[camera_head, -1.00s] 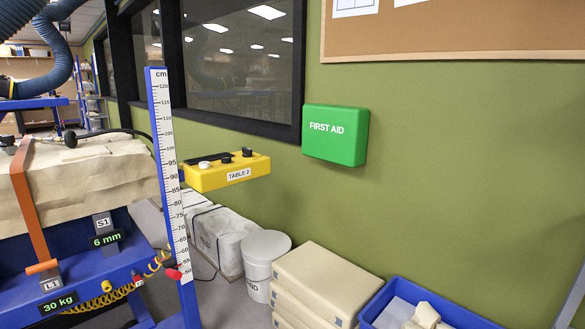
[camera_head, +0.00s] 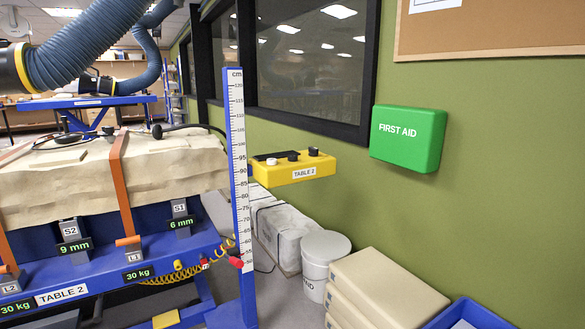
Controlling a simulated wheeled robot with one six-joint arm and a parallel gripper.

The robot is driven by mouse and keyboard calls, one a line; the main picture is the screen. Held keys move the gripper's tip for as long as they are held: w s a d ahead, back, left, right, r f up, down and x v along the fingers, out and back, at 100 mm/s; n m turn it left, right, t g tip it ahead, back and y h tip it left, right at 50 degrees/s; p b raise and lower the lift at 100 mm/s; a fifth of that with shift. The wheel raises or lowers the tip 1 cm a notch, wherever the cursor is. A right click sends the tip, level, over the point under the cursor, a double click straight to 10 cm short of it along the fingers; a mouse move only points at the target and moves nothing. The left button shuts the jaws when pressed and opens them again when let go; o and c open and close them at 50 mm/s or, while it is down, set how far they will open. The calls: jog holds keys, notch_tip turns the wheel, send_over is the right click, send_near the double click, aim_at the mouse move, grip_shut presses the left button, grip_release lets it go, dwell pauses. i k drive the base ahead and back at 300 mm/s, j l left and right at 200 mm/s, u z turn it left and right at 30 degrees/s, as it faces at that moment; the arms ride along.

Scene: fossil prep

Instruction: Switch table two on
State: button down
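The yellow control box (camera_head: 271,178) labelled TABLE 2 is right of centre, beside the blue height scale (camera_head: 237,130). Its top carries a dark strip, a white knob (camera_head: 271,162) and two dark knobs, one at the right end (camera_head: 313,151). I cannot tell from here whether any is switched. Table two (camera_head: 105,287), a blue frame with a TABLE 2 label, stands at the left with a pale strapped block (camera_head: 60,195) on it. Its small displays read 9 mm, 6 mm and 30 kg. My gripper is not in view.
A green first aid box (camera_head: 408,155) hangs on the wall. Below stand a white bucket (camera_head: 325,246), stacked beige slabs (camera_head: 385,285) and a blue bin (camera_head: 470,312). Blue hoses (camera_head: 90,62) hang at upper left. A yellow coiled cable (camera_head: 180,272) runs under the table edge.

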aim_at(313, 152)
jog(key=i+z, duration=0.1)
jog(key=i, duration=1.05)
jog(key=i+j+z, duration=0.1)
jog(key=i, duration=1.05)
jog(key=j, duration=0.1)
